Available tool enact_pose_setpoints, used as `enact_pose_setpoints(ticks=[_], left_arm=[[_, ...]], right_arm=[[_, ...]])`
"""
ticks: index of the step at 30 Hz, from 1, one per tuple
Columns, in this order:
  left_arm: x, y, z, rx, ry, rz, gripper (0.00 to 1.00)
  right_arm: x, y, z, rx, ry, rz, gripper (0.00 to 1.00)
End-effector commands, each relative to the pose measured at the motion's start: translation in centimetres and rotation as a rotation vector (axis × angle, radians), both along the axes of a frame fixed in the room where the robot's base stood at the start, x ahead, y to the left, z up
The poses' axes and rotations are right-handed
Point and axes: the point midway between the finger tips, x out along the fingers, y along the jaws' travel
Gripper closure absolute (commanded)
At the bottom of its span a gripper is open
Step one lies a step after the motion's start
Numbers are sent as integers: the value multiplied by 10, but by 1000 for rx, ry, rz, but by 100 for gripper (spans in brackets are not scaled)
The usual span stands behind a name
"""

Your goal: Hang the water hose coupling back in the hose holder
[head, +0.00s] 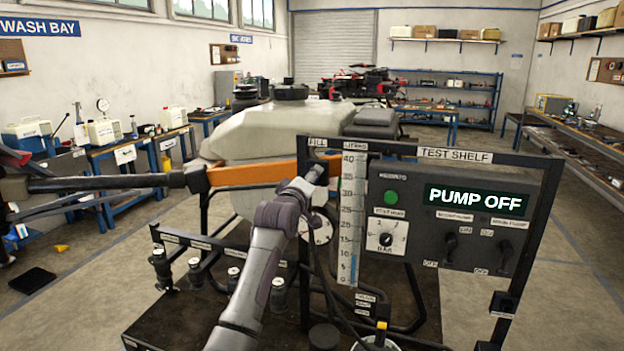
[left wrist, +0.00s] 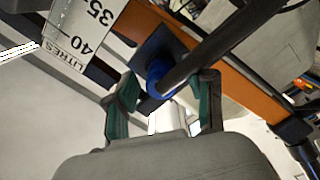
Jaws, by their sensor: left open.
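The blue water hose coupling (left wrist: 158,78) shows in the left wrist view, with a black hose (left wrist: 205,52) running from it to the upper right. It sits against a dark square plate (left wrist: 155,48) beside the orange bar, apparently the hose holder; I cannot tell whether it is seated. My left gripper (left wrist: 165,105) is open, with one green-padded finger on each side of the coupling's lower end and gaps between. In the head view my left gripper (head: 313,178) is at the frame's upper left post, below the FILL label; the coupling is hidden there. My right gripper is not in view.
The litre scale (head: 349,215) stands right of my left gripper. The control panel (head: 462,215) reads PUMP OFF. An orange bar (head: 243,174) and the pale drone tank (head: 270,135) are close behind. Several dark fittings (head: 195,272) stand on the rack at left.

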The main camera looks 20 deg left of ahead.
Motion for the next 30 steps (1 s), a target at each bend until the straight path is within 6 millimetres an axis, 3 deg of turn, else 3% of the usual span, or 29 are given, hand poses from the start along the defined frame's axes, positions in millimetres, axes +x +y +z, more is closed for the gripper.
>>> enact_pose_setpoints(ticks=[2,9,12,30], left_arm=[[0,0,0,0,0,0,48],[0,0,0,0,0,0,88],[0,0,0,0,0,0,100],[-13,0,0,-1,0,0,100]], right_arm=[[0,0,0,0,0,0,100],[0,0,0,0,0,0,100],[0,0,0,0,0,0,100],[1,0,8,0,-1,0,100]])
